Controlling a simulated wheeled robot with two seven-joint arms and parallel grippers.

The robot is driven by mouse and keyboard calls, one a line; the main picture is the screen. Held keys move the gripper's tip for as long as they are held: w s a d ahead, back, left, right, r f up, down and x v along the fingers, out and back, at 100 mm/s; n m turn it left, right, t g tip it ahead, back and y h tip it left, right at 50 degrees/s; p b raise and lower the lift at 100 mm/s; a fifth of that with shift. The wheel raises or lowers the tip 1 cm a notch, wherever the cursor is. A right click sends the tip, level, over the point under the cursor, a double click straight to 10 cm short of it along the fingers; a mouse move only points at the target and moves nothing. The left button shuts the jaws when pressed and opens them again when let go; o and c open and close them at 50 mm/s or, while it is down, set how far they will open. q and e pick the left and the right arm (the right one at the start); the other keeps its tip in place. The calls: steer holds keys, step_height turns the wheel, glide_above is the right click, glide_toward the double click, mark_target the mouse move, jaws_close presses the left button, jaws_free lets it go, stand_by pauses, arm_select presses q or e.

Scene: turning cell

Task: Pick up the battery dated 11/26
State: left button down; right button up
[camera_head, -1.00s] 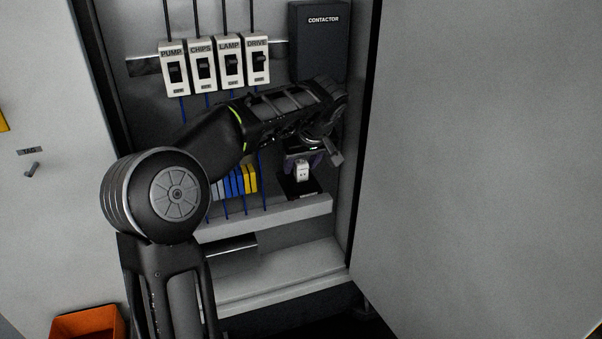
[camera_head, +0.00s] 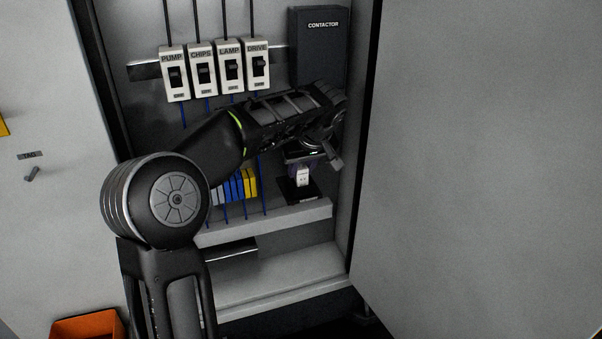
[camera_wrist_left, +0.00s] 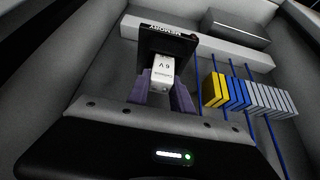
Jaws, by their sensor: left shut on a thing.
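A small white battery (camera_head: 302,177) stands in a black holder (camera_head: 300,197) on the cabinet's shelf. In the left wrist view the battery (camera_wrist_left: 163,72) shows "6 V", and the holder (camera_wrist_left: 166,43) carries the word "MEMORY". No date can be read in either view. My left gripper (camera_head: 303,167) reaches in from above, its purple fingers (camera_wrist_left: 163,92) on both sides of the battery and shut on it. The battery is still at the holder. My right gripper is not in view.
Yellow, blue and grey terminal blocks (camera_head: 236,186) with blue wires sit left of the holder. Breakers (camera_head: 202,77) and a dark contactor box (camera_head: 319,45) are above. The open door (camera_head: 480,170) stands on the right. An orange bin (camera_head: 88,326) is low on the left.

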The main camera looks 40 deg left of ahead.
mark_target(303, 168)
arm_select(q)
steer(key=shift+r, duration=0.1)
steer(key=shift+r+b, duration=0.3)
steer(key=shift+r, duration=0.5)
steer(key=shift+b+v, duration=0.5)
steer(key=shift+v, duration=0.4)
steer(key=s+d+b, duration=0.1)
steer(key=s+d, duration=0.8)
steer(key=d, duration=0.5)
steer(key=shift+s+b, duration=0.35)
steer(key=shift+s, duration=0.05)
